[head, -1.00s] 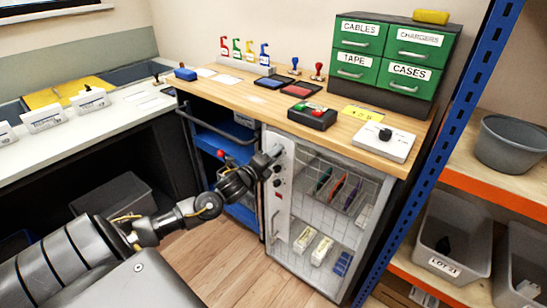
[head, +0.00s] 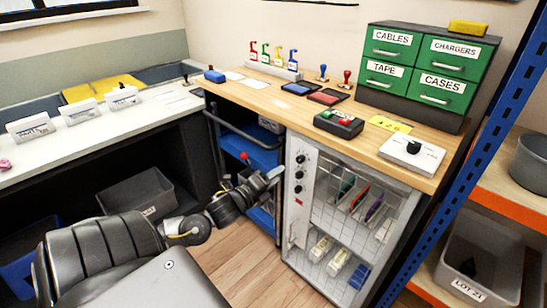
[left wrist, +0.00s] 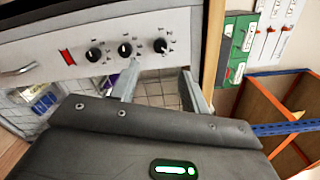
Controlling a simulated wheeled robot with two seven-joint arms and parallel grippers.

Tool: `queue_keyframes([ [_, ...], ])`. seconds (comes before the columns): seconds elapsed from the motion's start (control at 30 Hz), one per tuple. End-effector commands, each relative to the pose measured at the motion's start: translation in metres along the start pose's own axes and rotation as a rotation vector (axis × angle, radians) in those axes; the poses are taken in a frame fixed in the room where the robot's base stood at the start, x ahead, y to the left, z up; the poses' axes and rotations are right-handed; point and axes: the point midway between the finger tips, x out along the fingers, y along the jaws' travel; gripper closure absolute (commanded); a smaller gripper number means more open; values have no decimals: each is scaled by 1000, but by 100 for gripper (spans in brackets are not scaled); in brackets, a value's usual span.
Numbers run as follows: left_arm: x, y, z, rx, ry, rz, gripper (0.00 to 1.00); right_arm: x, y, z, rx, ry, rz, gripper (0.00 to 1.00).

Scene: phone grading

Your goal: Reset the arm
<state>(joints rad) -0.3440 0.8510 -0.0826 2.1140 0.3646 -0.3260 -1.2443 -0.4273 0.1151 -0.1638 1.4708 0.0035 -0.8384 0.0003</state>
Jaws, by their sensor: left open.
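My left arm comes in from the lower left in the head view, and its gripper (head: 276,175) is in front of the left edge of the cabinet's control panel (head: 299,190). In the left wrist view my left gripper (left wrist: 158,88) has its two fingers spread apart with nothing between them. The panel shows there (left wrist: 80,42) with several black knobs and a red switch, just beyond the fingers. I cannot tell the exact gap between fingers and panel. My right gripper is not in view.
A wire-fronted cabinet (head: 345,225) stands under the wooden worktop (head: 262,98). A blue cart (head: 232,146) is left of it. A blue rack post (head: 480,150) and grey bins (head: 482,252) are on the right. Wooden floor (head: 225,262) is clear in front.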

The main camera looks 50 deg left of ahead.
Motion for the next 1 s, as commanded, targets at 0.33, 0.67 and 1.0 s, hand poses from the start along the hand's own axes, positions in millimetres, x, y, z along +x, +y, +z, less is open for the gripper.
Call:
queue_keyframes([
  [0.33, -4, 0, 0, 1, 0, -1, 54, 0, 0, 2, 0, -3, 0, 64],
  [0.67, -4, 1, 0, -1, 0, 2, 54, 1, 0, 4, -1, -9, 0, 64],
  [1.0, -22, 154, -7, -325, -106, 328, 54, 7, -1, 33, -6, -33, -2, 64],
])
